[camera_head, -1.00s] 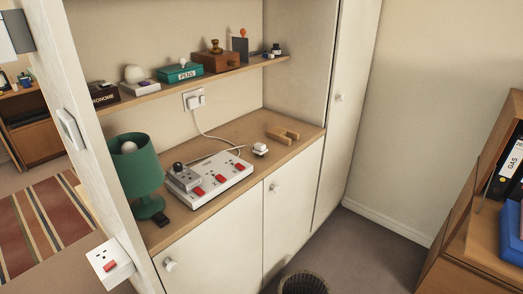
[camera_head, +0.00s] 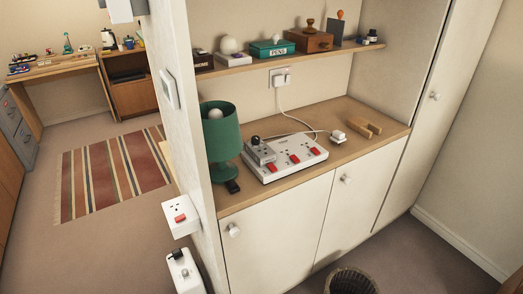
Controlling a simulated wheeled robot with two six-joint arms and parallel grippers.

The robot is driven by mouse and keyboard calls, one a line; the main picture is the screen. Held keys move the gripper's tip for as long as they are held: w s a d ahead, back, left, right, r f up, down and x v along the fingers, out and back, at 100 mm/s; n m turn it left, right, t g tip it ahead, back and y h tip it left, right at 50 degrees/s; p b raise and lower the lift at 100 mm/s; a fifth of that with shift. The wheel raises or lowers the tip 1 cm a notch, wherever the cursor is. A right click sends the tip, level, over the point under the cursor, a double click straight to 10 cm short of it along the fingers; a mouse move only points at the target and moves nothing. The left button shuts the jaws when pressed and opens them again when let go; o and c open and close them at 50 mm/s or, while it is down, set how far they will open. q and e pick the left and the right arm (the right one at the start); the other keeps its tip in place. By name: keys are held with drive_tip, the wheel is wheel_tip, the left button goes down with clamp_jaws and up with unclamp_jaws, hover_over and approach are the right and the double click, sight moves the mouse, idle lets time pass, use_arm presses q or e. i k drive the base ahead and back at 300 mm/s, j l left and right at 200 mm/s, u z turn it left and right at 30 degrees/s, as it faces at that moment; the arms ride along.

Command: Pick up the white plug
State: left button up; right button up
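A small white plug (camera_head: 338,136) lies on the wooden cabinet top, just right of a white power strip (camera_head: 297,159) with red switches. It appears to stand apart from the strip. A white cable runs near it from the wall socket (camera_head: 280,78), which has a white plug in it. Neither of my grippers shows in the head view.
A green lamp (camera_head: 221,135) stands left of the strip and a wooden block (camera_head: 361,125) lies right of the plug. A shelf (camera_head: 233,68) with boxes hangs above. A waste basket (camera_head: 350,282) stands on the floor before the cabinet (camera_head: 275,225). A striped rug (camera_head: 112,172) lies left.

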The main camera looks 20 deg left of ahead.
sight(338, 136)
drive_tip(key=i+l+u, duration=0.15)
drive_tip(key=u, duration=0.3)
drive_tip(key=l+u, duration=0.3)
drive_tip(key=u, duration=0.15)
drive_tip(key=i+l+u, duration=0.1)
drive_tip(key=l+u, duration=0.15)
drive_tip(key=u, duration=0.2)
drive_tip(key=l+u, duration=0.3)
drive_tip(key=u, duration=0.15)
